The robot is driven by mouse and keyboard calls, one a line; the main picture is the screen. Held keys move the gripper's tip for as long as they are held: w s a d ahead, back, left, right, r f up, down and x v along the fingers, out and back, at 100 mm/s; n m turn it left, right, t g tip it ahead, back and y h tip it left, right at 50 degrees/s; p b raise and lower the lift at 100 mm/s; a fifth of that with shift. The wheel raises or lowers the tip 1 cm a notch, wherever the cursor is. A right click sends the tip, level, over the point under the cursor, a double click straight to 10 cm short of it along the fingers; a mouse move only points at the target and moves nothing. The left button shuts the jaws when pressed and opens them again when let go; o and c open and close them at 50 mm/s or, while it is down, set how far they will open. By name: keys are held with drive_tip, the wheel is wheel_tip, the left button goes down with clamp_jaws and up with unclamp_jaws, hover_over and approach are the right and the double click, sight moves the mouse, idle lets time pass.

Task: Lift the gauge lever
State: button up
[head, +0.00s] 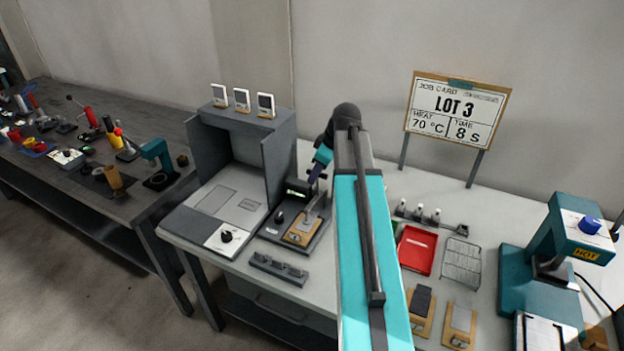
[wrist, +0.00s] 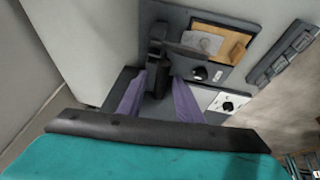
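The gauge (head: 297,188) stands on a dark base on the light bench, with a small lit display. A dark knob (head: 279,217) sits on its base. Its grey lever (head: 314,204) slopes over a wooden plate (head: 299,236). In the wrist view the lever (wrist: 187,49) reaches right from the black gauge post (wrist: 157,72), over the plate (wrist: 232,33) and a grey piece. My gripper (head: 314,176) is behind and above the gauge. In the wrist view its purple fingers (wrist: 159,80) are apart, on either side of the dark post. Contact cannot be told.
A grey booth (head: 222,190) with a dial stands left of the gauge. A slotted dark block (head: 279,269) lies in front. Right of my arm are a red tray (head: 417,250), a wire rack (head: 461,262) and a teal press (head: 548,262). A job card (head: 457,110) stands behind.

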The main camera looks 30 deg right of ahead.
drive_tip(key=shift+p+x, duration=0.5)
drive_tip(key=shift+x, duration=1.95)
clamp_jaws()
drive_tip(key=shift+w, duration=0.1)
